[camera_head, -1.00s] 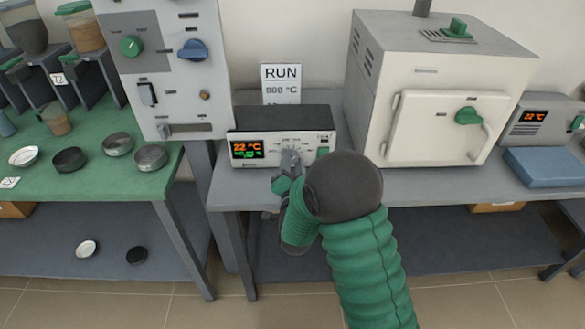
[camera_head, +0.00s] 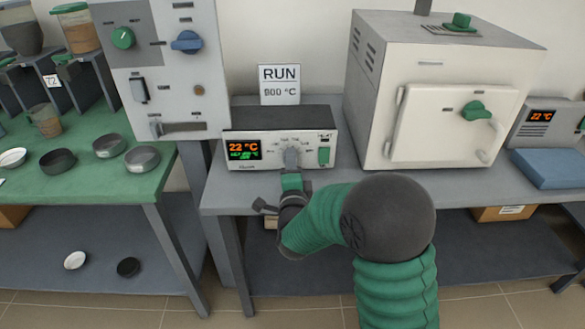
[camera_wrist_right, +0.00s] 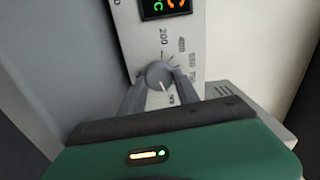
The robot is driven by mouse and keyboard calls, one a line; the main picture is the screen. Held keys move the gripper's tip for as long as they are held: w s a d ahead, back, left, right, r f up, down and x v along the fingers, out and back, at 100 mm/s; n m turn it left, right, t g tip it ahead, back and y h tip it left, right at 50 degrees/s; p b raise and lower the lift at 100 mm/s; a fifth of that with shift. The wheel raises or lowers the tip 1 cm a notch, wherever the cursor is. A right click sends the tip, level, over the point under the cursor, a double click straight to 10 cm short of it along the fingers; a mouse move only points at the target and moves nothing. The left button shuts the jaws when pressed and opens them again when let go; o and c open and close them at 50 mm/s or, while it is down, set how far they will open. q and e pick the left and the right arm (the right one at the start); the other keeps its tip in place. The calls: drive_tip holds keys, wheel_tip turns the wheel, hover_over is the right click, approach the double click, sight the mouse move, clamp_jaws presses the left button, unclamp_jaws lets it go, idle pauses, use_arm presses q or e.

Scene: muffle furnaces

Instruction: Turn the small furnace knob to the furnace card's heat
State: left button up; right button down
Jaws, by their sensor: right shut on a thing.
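The grey small furnace knob (camera_head: 291,157) is on the front of a controller box (camera_head: 281,112) with a lit display (camera_head: 244,150) reading 22 °C. My right gripper (camera_head: 291,170) comes from below and is shut on the knob. In the right wrist view, the knob (camera_wrist_right: 158,75) sits between the two fingers, with a pale mark pointing down and slightly right. Marks such as 200 and 400 show around it; others are too blurred. The card (camera_head: 280,85) behind the box says RUN and 800 or 900 °C; the first digit is unclear. My left gripper is out of view.
A green switch (camera_head: 324,156) is right of the knob. A large cream furnace (camera_head: 440,70) with a green handle stands to the right. A tall grey panel (camera_head: 175,115) stands to the left. Bowls lie on a green table (camera_head: 110,185). A blue block (camera_head: 548,168) lies far right.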

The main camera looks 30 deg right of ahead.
drive_tip(key=shift+w+a+f, duration=0.1)
drive_tip(key=shift+a+f, duration=0.1)
drive_tip(key=shift+a, duration=0.05)
drive_tip(key=c, duration=1.3)
unclamp_jaws()
drive_tip(key=shift+c, duration=0.2)
drive_tip(key=o, duration=0.4)
drive_tip(key=shift+w, duration=0.15)
drive_tip(key=shift+o, duration=0.2)
drive_tip(key=shift+d+r, duration=0.1)
